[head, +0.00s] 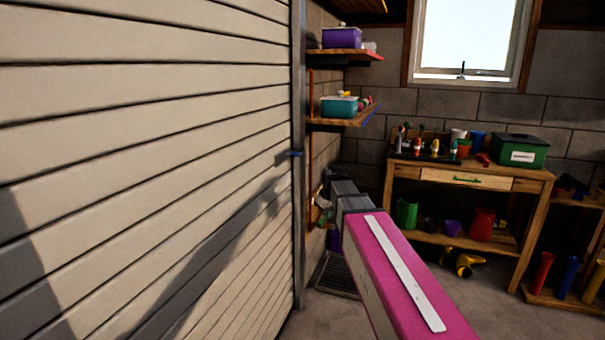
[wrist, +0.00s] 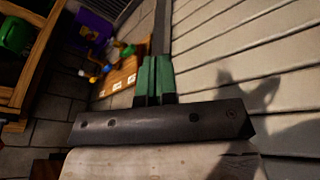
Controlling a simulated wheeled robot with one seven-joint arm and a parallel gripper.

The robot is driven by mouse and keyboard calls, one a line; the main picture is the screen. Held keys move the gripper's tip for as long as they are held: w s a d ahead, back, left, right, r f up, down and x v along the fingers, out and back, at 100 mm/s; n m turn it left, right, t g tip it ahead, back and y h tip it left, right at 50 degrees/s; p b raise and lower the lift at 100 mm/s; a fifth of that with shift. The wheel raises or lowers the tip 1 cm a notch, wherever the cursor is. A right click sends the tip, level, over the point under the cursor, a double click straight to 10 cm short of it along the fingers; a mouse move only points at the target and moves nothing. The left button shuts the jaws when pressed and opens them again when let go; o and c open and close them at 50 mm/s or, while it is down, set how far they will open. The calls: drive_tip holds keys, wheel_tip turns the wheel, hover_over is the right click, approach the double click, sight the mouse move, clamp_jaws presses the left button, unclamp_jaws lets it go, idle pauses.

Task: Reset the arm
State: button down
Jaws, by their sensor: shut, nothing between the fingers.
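My gripper (wrist: 156,62) shows in the wrist view with its two green fingers side by side and shut, nothing held between them. The dark gripper body lies across the lower middle of that view. In the head view my arm reaches forward from the lower right, and its grey far end is beside the edge of the slatted door (head: 150,130). The fingers are hard to make out there. The door also fills the right of the wrist view (wrist: 225,50), with my shadow on it. I cannot tell how far the fingers are from it.
A wooden workbench (head: 455,181) stands at the back right, with a green box (head: 519,151) on top. Wall shelves (head: 345,56) hold a purple bin (head: 342,38) and a teal bin (head: 339,107). A dark floor grate (head: 338,277) lies by the door frame. Some floor before the bench is clear.

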drive_tip(key=s+d+f+m+g, duration=0.1)
drive_tip(key=s+d+f+m, duration=0.2)
drive_tip(key=s+f, duration=0.7)
drive_tip(key=s+d+f+m+g, duration=0.2)
drive_tip(key=s+d+f, duration=0.4)
drive_tip(key=s+f, duration=0.5)
drive_tip(key=shift+d+f+m+g+h, duration=0.2)
drive_tip(key=shift+d+m+g+h, duration=0.15)
drive_tip(key=shift+m, duration=0.55)
drive_tip(key=shift+s, duration=0.1)
